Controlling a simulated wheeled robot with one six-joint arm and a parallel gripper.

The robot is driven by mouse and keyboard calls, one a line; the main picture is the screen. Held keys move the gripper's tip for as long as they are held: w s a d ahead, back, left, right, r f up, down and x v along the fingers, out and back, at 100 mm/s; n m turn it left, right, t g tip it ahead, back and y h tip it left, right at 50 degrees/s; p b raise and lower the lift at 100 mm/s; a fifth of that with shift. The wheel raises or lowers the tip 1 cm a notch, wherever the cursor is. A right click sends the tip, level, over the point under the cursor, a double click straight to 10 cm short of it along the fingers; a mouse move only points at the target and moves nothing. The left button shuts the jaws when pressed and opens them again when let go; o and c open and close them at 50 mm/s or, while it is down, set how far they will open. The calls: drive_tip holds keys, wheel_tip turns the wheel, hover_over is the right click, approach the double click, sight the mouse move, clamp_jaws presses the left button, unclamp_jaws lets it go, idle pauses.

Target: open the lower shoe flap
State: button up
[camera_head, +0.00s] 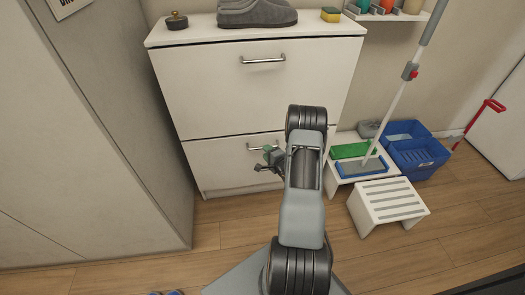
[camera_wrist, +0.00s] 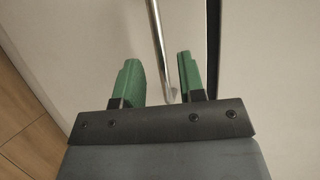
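The white shoe cabinet (camera_head: 215,62) has an upper flap (camera_head: 195,100) and a lower flap (camera_head: 212,165), both closed, each with a metal bar handle. The lower handle (camera_head: 256,147) is partly hidden by my arm and gripper in the head view. My gripper (camera_head: 266,161) is in front of the lower flap, close to its handle. In the wrist view, my gripper's green fingers (camera_wrist: 160,80) are apart, with the metal handle (camera_wrist: 158,40) running between them. The handle's end lies near the right finger. I cannot tell whether either finger touches it.
A grey shoe (camera_head: 257,13), a dark round tin (camera_head: 176,21) and a yellow sponge (camera_head: 330,14) stand on the cabinet. To the right are a white step stool (camera_head: 388,203), a blue crate (camera_head: 415,150) and a mop (camera_head: 400,90).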

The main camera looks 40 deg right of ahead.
sight(260, 151)
drive_tip(key=shift+w+d+f+b, duration=0.1)
drive_tip(key=shift+w+f+b, duration=0.1)
drive_tip(key=shift+w, duration=0.85)
drive_tip(key=shift+w+f+b, duration=0.15)
drive_tip(key=shift+w+b, duration=0.05)
drive_tip(key=shift+w, duration=0.85)
clamp_jaws()
